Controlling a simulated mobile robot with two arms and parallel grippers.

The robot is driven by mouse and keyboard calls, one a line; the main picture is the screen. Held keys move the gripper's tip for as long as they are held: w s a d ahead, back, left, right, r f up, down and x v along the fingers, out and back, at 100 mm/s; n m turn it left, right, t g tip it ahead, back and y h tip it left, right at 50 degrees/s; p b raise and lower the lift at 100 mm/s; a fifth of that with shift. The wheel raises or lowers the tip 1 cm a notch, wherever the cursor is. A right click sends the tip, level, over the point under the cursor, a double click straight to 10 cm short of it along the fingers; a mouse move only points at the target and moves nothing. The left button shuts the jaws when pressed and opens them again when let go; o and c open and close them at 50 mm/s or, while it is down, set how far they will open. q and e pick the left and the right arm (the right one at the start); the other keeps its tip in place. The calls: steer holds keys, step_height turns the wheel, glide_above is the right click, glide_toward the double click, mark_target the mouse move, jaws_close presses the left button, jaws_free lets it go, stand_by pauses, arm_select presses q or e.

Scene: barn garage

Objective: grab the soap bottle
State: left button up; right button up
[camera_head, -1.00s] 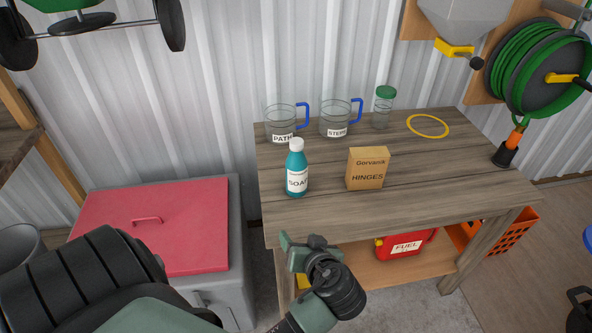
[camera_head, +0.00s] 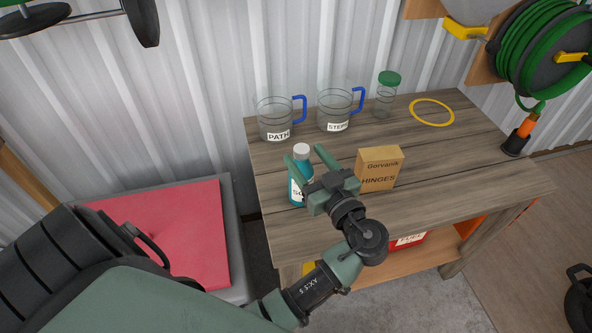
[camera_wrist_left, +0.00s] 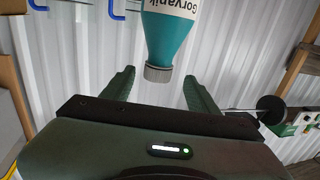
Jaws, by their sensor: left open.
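The soap bottle (camera_head: 297,190) is teal with a grey-white cap and a white label. It stands upright near the left front of the wooden table. My left gripper (camera_head: 307,158) is open, with its two fingers pointing toward the back wall and partly covering the bottle in the head view. In the left wrist view, the soap bottle (camera_wrist_left: 168,40) appears upside down, its cap just beyond and between the two spread fingers of the left gripper (camera_wrist_left: 158,88). I cannot tell whether the fingers touch it. My right gripper is not in view.
A cardboard hinges box (camera_head: 379,168) stands close to the right of my left gripper. Two clear jugs, the PATH jug (camera_head: 274,120) and the other jug (camera_head: 336,108), stand behind. A green-lidded jar (camera_head: 387,97) and a yellow ring (camera_head: 432,112) are at the back right.

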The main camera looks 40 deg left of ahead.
mark_target(302, 150)
arm_select(q)
steer(key=shift+w+a+r+p, duration=0.25)
steer(key=shift+w+a+p, duration=0.2)
steer(key=shift+a, duration=0.15)
steer(key=shift+w+a+r+p, duration=0.25)
steer(key=shift+w+a+p, duration=0.15)
steer(key=shift+a, duration=0.2)
steer(key=shift+p+x, duration=0.5)
steer(key=shift+x, duration=0.75)
steer(key=shift+w+a+f, duration=0.15)
steer(key=shift+a+f, duration=0.15)
steer(key=shift+a, duration=0.05)
jaws_close()
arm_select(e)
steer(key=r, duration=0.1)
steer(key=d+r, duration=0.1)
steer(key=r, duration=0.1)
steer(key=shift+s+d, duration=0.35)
